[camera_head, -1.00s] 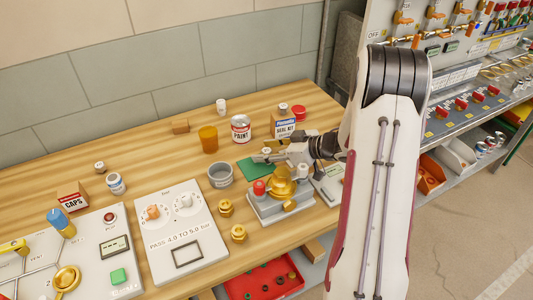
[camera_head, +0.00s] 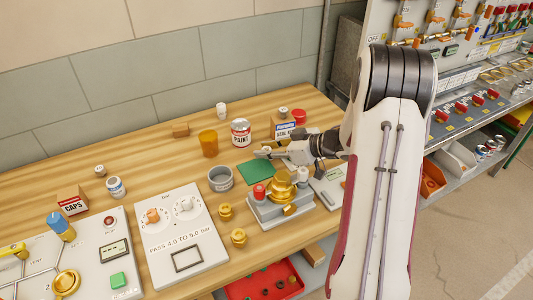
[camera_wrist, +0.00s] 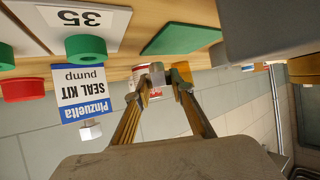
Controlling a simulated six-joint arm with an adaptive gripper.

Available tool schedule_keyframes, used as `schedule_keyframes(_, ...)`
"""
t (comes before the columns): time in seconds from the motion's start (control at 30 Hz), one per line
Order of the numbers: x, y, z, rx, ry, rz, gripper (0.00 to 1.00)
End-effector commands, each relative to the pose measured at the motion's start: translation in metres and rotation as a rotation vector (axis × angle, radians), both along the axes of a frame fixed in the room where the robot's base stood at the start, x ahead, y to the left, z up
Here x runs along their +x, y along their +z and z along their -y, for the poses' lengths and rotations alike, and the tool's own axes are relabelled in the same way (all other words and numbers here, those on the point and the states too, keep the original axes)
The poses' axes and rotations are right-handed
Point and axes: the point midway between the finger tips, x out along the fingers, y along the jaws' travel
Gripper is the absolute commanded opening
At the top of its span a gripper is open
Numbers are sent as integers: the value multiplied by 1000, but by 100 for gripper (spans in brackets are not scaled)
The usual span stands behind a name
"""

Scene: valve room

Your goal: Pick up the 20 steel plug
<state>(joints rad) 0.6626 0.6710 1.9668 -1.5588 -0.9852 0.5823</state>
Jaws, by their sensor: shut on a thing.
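My gripper (camera_head: 268,153) reaches in from the right, above the far edge of the green mat (camera_head: 254,174). Its fingers are shut on a small grey steel plug (camera_wrist: 157,74), held between the tips in the wrist view. The plug shows in the head view as a small pale piece at the fingertips. No number can be read on it. Similar steel plugs stand at the far left of the bench (camera_head: 100,171), on the seal kit box (camera_head: 283,112) and beside the brass valve (camera_head: 303,175).
The brass valve block (camera_head: 281,205) stands in front of my gripper. The paint tin (camera_head: 241,133), orange cup (camera_head: 208,144), grey ring-shaped pot (camera_head: 221,179) and seal kit box (camera_head: 284,131) stand around it. Bare wood lies left of the pot.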

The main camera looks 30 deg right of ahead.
Motion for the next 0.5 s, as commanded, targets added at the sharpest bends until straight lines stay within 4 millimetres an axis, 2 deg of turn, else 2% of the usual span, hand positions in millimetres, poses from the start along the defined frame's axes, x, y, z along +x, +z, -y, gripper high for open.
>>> schedule_keyframes(0.5, 0, 66, 0, -2, 1, 4, 0)
